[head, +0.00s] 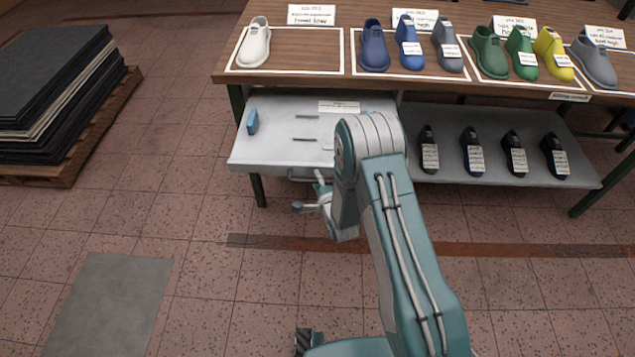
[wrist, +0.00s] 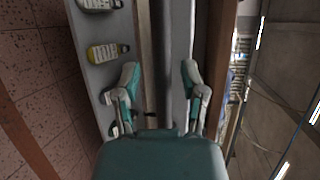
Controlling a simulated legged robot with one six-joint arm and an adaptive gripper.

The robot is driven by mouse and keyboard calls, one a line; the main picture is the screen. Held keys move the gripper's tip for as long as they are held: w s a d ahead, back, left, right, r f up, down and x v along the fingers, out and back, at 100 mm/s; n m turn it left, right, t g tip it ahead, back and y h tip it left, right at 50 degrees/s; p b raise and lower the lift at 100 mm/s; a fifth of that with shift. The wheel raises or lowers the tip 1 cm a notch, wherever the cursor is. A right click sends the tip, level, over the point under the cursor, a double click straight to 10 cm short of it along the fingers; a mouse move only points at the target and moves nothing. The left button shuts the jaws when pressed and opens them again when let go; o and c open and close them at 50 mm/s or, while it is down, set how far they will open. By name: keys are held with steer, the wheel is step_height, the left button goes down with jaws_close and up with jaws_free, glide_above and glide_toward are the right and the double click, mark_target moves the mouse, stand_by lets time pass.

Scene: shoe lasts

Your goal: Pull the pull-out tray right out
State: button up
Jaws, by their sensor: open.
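The pull-out tray (head: 262,152) is a light grey board under the left part of the table, and it sticks out in front of the table top. A blue block (head: 252,121), a white card (head: 339,106) and thin dark marks are on it. A handle bar (head: 301,179) shows at its front edge, partly hidden by my gripper. My gripper (head: 308,192) is at the tray's front, close to the handle; I cannot tell whether it touches.
The wooden table top (head: 340,83) bears several coloured shoe lasts and cards. A lower shelf (head: 500,178) at right holds several dark lasts. A pallet of dark sheets (head: 50,90) stands at left. A grey floor plate (head: 108,300) lies front left. The floor before the tray's left half is clear.

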steer(key=v, duration=1.1)
steer(key=shift+s, duration=0.4)
steer(key=shift+d, duration=0.15)
steer(key=w+d+r+n+g+h, duration=0.1)
steer(key=w+d+r+n, duration=0.1)
steer(key=r, duration=0.4)
steer(key=w+d+r+n+g+h, duration=0.1)
steer(key=w+r+n, duration=0.1)
steer(key=r, duration=0.3)
steer(key=s+d+r+n+g+h, duration=0.2)
steer(key=s+d+r+n, duration=0.15)
steer(key=r, duration=0.75)
steer(key=s+d+r+n+g, duration=0.1)
steer(key=s+r, duration=0.3)
steer(key=s, duration=0.4)
steer(key=s+d+r+n+g+h, duration=0.1)
steer(key=s+d+r+n+g, duration=0.1)
steer(key=s, duration=0.6)
steer(key=s+d+r+n+g, duration=0.2)
steer(key=s+r+n, duration=0.2)
steer(key=s+r, duration=0.2)
steer(key=shift+s+d+h, duration=0.3)
steer(key=shift+s+d, duration=0.1)
steer(key=shift+s, duration=0.5)
